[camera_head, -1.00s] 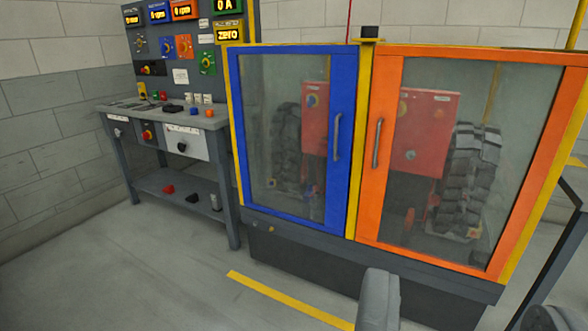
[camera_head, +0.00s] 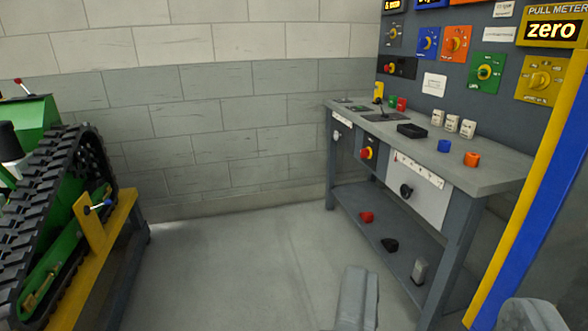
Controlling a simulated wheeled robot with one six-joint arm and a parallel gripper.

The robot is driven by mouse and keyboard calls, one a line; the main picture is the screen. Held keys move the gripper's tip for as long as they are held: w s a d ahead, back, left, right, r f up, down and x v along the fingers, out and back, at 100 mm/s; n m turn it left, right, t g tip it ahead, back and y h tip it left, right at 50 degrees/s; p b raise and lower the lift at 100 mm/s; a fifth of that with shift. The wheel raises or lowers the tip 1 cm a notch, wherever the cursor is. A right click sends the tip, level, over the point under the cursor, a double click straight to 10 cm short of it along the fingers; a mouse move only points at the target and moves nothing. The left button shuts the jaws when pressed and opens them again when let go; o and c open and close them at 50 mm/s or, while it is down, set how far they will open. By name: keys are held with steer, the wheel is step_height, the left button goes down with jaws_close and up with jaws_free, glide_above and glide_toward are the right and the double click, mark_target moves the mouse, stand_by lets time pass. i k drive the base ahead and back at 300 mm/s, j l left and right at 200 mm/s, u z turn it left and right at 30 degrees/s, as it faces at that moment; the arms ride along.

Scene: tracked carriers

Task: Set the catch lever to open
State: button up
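No part in view is readable as the catch lever. A small lever with a blue knob (camera_head: 108,203) sits on the yellow bracket of a green tracked carrier (camera_head: 38,220) at the left edge. A red-tipped lever (camera_head: 20,84) stands on top of that carrier. I cannot tell whether either is the catch lever. My gripper (camera_head: 446,308) shows as two grey fingers at the bottom edge, wide apart with nothing between them. It is far from the carrier, and its lower part is out of frame.
A grey workbench (camera_head: 465,176) with small caps, blocks and knobs stands at the right, below a control panel (camera_head: 440,85). A yellow and blue cabinet edge (camera_head: 530,205) is at the far right. Bare floor (camera_head: 230,270) lies between carrier and bench.

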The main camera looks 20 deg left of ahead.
mark_target(108, 201)
steer(key=i+j+u, duration=0.1)
steer(key=i+u, duration=0.75)
steer(key=i+l+u, duration=0.2)
steer(key=i+u, duration=0.25)
steer(key=i+l+u, duration=0.3)
steer(key=u, duration=0.15)
steer(key=i+l+u, duration=0.45)
steer(key=l, duration=0.15)
steer(key=i+l+u, duration=0.2)
steer(key=l, duration=0.15)
steer(key=l+u, duration=0.25)
steer(key=i+l+u, duration=0.2)
steer(key=l, duration=0.3)
steer(key=l+u, duration=0.2)
steer(key=l, duration=0.2)
steer(key=i, duration=0.05)
